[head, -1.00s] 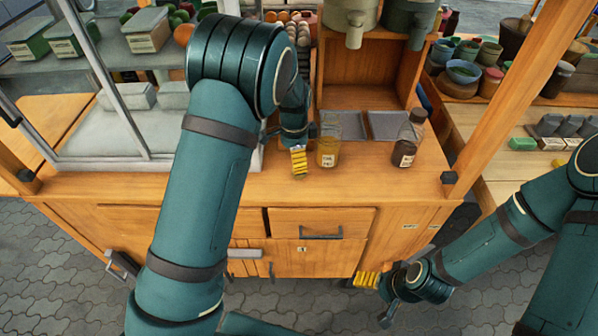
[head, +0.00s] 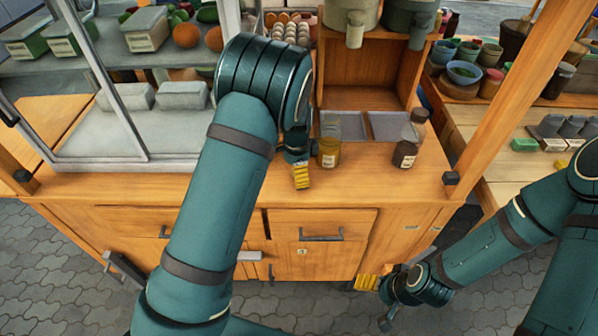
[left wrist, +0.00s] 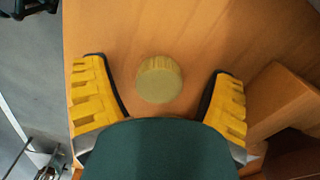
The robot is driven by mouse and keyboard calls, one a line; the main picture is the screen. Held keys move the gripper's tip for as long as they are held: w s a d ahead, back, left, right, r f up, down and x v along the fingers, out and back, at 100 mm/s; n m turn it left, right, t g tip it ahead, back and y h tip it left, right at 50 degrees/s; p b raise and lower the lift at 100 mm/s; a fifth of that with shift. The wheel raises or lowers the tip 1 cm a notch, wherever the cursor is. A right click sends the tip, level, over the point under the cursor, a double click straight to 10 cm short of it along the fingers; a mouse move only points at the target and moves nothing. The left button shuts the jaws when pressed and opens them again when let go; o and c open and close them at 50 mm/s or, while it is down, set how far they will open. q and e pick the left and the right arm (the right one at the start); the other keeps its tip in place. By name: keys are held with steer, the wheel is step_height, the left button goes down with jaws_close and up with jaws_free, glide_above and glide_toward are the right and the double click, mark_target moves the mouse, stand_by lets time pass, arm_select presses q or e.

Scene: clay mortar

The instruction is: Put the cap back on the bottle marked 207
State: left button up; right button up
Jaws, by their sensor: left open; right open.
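A round olive-yellow cap (left wrist: 159,79) lies on the wooden counter in the left wrist view, between the spread yellow fingers of my left gripper (left wrist: 158,95) and apart from both. In the head view my left gripper (head: 301,176) is over the counter's front part, left of the bottles; I cannot make out the cap there. A clear bottle (head: 329,146) with yellowish liquid and no visible cap stands upright. A dark bottle (head: 407,145) with a brown cap stands upright to its right. Their label numbers are too small to read. My right gripper (head: 367,283) is open and empty before the cabinet.
Two grey trays (head: 388,126) are set in the counter behind the bottles. Large dispensers (head: 408,20) stand above an open wooden shelf. A glass case (head: 120,135) is on the left and a wooden post (head: 510,100) on the right. The counter (head: 370,182) before the bottles is clear.

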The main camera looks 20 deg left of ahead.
arm_select(q)
steer(key=c, duration=0.8)
steer(key=shift+c, duration=0.2)
steer(key=shift+r, duration=0.1)
step_height(320, 180, up, 10)
steer(key=shift+f+p, duration=0.1)
steer(key=shift+p, duration=0.95)
